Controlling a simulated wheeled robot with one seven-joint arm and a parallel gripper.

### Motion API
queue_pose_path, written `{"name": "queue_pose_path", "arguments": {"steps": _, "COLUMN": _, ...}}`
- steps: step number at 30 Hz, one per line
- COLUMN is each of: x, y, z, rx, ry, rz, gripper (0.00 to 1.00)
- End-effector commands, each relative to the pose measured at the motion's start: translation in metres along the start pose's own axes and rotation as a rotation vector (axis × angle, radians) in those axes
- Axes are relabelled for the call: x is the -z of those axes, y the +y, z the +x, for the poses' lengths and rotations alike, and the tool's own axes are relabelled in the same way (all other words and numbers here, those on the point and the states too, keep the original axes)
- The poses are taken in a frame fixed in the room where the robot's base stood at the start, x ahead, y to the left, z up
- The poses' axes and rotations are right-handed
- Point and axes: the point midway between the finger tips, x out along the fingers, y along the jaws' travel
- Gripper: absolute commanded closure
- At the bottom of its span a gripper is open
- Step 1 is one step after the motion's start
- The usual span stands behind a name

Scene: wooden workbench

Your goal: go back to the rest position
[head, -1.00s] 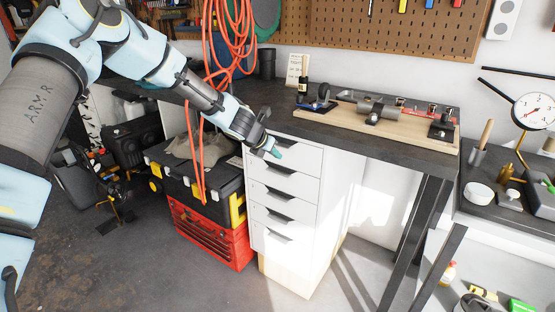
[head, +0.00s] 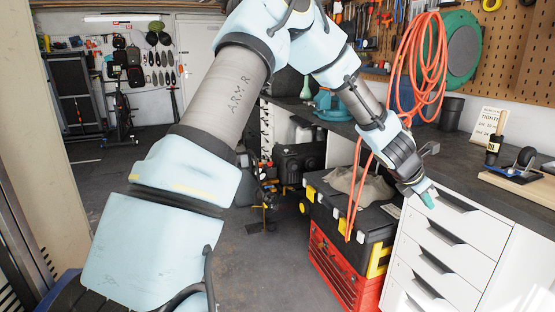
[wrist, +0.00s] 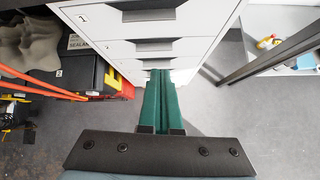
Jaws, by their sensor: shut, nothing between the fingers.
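My gripper (head: 428,198) is in front of the white drawer cabinet (head: 445,247), near its upper drawers in the head view. Its teal fingers are together with nothing between them. In the wrist view the closed green fingers (wrist: 161,100) point toward the cabinet's drawer fronts (wrist: 150,35). I cannot tell the exact gap between the fingertips and the cabinet. The drawers look shut in the head view.
A black toolbox (head: 350,208) on a red tool chest (head: 340,265) stands left of the cabinet. An orange cable (head: 420,75) hangs above and drapes past the toolbox. The dark workbench (head: 455,150) carries a small sign (head: 487,127). Open floor (head: 270,280) lies at lower middle.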

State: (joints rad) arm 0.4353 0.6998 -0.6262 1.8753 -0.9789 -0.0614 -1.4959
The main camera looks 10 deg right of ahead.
Motion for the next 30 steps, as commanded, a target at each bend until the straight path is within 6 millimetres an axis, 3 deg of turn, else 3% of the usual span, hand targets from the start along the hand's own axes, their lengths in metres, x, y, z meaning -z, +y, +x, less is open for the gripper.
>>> {"name": "queue_pose_path", "arguments": {"steps": 5, "x": 0.074, "y": 0.049, "z": -0.065, "rx": -0.027, "ry": 0.131, "rz": 0.472, "gripper": 1.00}}
{"name": "queue_pose_path", "arguments": {"steps": 9, "x": 0.149, "y": 0.076, "z": -0.131, "rx": 0.029, "ry": 0.277, "rz": 0.863, "gripper": 1.00}}
{"name": "queue_pose_path", "arguments": {"steps": 14, "x": 0.233, "y": 0.084, "z": -0.212, "rx": 0.171, "ry": 0.427, "rz": 1.225, "gripper": 1.00}}
{"name": "queue_pose_path", "arguments": {"steps": 18, "x": 0.299, "y": 0.070, "z": -0.281, "rx": 0.347, "ry": 0.512, "rz": 1.477, "gripper": 1.00}}
{"name": "queue_pose_path", "arguments": {"steps": 21, "x": 0.335, "y": 0.053, "z": -0.319, "rx": 0.469, "ry": 0.534, "rz": 1.605, "gripper": 1.00}}
{"name": "queue_pose_path", "arguments": {"steps": 24, "x": 0.358, "y": 0.038, "z": -0.344, "rx": 0.560, "ry": 0.536, "rz": 1.690, "gripper": 1.00}}
{"name": "queue_pose_path", "arguments": {"steps": 30, "x": 0.374, "y": 0.026, "z": -0.361, "rx": 0.629, "ry": 0.528, "rz": 1.751, "gripper": 1.00}}
